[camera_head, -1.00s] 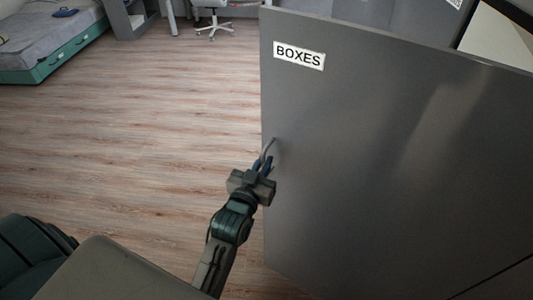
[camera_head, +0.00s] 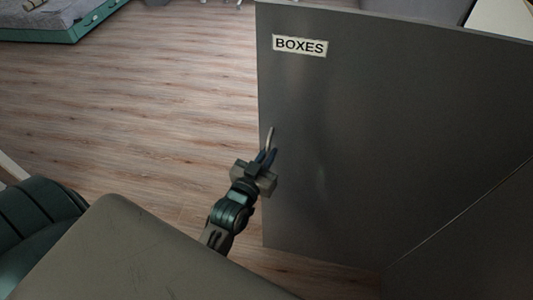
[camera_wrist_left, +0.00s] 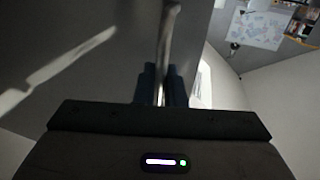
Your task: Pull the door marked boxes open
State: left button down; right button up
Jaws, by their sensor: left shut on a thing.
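The grey door marked BOXES (camera_head: 390,120) fills the right of the head view, with its white label (camera_head: 300,46) near the top left corner. It stands at an angle to another grey panel (camera_head: 470,245) at lower right, with floor showing under its bottom edge. Its thin metal handle (camera_head: 270,137) is near the left edge. My left gripper (camera_head: 268,155) is shut on the handle. The left wrist view shows the bar-like handle (camera_wrist_left: 166,40) between the blue fingers (camera_wrist_left: 161,88). My right gripper is in neither view.
Bare wood floor (camera_head: 150,100) lies open to the left of the door. A bed with a green base (camera_head: 95,20) stands at the far top left. In the wrist view, a pale sheet or poster (camera_wrist_left: 258,28) shows at upper right.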

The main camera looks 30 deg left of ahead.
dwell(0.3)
pick_arm(q)
jog(key=c, duration=1.6)
grip_release()
jog(key=shift+c, duration=0.2)
jog(key=s+b, duration=0.4)
jog(key=s, duration=0.6)
jog(key=shift+s+d+b, duration=0.15)
jog(key=shift+s+b, duration=0.15)
jog(key=shift+s, duration=0.1)
